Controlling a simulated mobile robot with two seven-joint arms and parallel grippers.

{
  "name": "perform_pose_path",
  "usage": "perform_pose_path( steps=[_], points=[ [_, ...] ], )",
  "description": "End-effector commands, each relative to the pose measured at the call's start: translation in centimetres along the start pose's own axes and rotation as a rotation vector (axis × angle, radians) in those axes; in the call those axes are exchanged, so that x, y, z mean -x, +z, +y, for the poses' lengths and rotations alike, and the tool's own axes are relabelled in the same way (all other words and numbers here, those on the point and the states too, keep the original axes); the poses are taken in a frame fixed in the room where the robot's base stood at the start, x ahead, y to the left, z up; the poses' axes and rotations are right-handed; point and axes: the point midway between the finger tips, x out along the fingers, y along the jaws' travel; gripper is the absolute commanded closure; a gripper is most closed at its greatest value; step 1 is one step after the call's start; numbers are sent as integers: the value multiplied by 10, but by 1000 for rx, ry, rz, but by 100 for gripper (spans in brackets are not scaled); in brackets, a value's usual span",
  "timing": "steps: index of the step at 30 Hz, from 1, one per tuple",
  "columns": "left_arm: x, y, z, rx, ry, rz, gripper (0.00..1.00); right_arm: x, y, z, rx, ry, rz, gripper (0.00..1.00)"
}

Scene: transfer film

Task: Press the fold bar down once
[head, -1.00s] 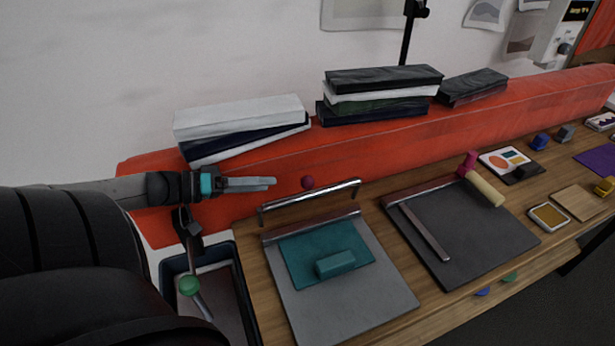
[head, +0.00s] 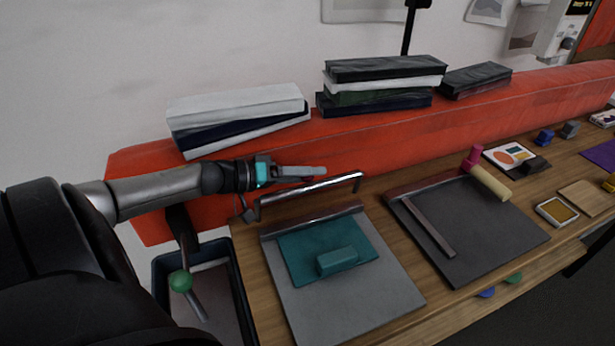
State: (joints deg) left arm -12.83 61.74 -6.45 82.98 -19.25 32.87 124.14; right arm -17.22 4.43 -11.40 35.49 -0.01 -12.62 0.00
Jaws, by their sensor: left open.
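The fold bar (head: 335,184) is a silver bar on two short arms, standing raised at the back of a grey plate (head: 350,300). A teal sheet (head: 297,262) lies on the plate with a teal block (head: 337,261) on top. My left gripper (head: 318,172) reaches in from the left, open, its fingers pointing right. In the picture its fingertips overlap the upper edge of the bar near its middle; I cannot tell whether they touch it. My right gripper is not in view.
A dark board (head: 475,235) with a hinged bar and a cream roller (head: 490,182) lie to the right. A red bench (head: 400,140) bearing stacked books runs behind.

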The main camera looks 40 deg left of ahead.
Motion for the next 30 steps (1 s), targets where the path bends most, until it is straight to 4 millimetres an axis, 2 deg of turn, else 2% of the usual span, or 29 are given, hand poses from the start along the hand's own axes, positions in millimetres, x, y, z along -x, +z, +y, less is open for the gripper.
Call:
perform_pose_path(
  steps=[10, 11, 27, 30],
  points=[
    [-2, 0, 0, 0, 0, 1, 29, -1, -1, -1, 0, -1, 2, 50],
    [-2, 0, 0, 0, 0, 1, 31, -1, -1, -1, 0, -1, 2, 50],
    [-2, 0, 0, 0, 0, 0, 92, -1, -1, 0, 2, 1, 2, 50],
    [-2, 0, 0, 0, 0, 0, 100, -1, -1, 1, 2, 2, 2, 50]
  ],
)
